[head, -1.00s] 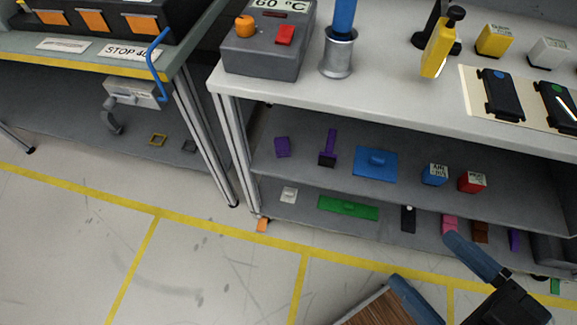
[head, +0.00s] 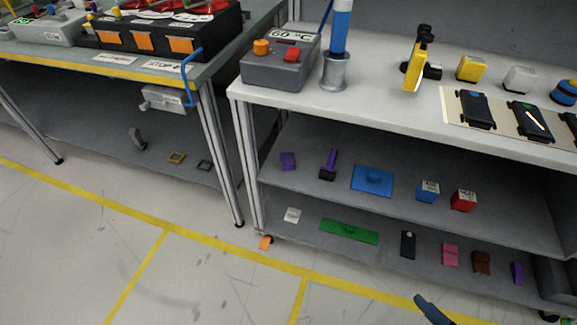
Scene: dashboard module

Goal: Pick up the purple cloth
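A purple-handled brush-like tool (head: 330,164) stands just right of the first piece. Only a blue tip of my gripper (head: 432,310) shows at the bottom edge, in front of and below the shelves, apart from both purple pieces. The rest of my gripper is out of frame.
The upper shelf also holds a blue plate (head: 372,181), a blue box (head: 428,191) and a red box (head: 463,200). The lower shelf (head: 310,247) bears a green plate (head: 349,231) and several small items. The table leg (head: 245,160) stands left of them. The floor in front is open.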

